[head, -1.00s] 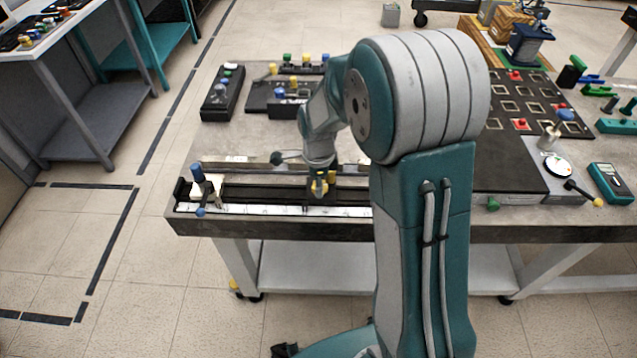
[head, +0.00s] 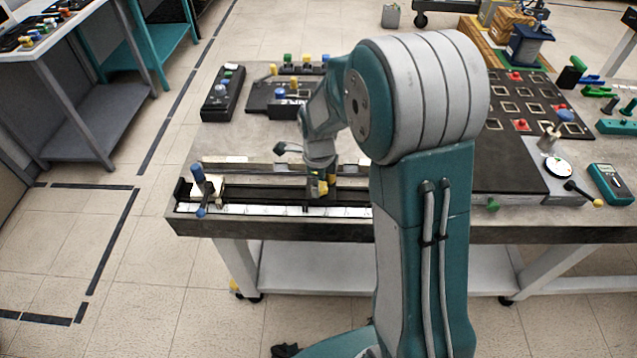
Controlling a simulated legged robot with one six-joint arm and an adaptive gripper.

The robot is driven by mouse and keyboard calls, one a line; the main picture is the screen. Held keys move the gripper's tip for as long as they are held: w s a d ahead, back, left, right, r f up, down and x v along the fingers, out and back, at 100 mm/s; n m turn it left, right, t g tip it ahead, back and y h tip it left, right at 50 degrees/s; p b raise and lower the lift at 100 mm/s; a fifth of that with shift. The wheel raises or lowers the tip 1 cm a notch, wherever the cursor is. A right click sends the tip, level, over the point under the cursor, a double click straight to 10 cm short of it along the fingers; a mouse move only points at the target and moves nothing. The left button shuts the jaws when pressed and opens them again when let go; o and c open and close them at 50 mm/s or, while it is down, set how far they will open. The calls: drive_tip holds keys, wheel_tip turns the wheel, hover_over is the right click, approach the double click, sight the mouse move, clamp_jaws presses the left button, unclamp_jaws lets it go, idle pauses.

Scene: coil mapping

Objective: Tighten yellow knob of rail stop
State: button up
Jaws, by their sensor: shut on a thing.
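The yellow knob (head: 320,188) of the rail stop shows in the head view at the front of the workbench, small and partly covered by my gripper. My gripper (head: 318,190) points down over the rail and is shut on the yellow knob. Its fingertips are too small to see clearly. The rail stop sits on a long black rail (head: 270,209) with a pale scale strip along its front. The stop's body is mostly hidden by my gripper and arm.
A blue-handled carriage or clamp (head: 199,188) stands at the rail's left end. Black blocks with coloured knobs (head: 290,88) lie behind. A black panel with square pockets (head: 530,100) is at the right. My arm hides the rail's right part.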

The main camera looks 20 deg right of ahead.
drive_tip(key=o, duration=1.1)
drive_tip(key=shift+a, duration=0.1)
drive_tip(key=shift+o, duration=0.2)
drive_tip(key=shift+w, duration=0.1)
wheel_tip(320, 180, up, 12)
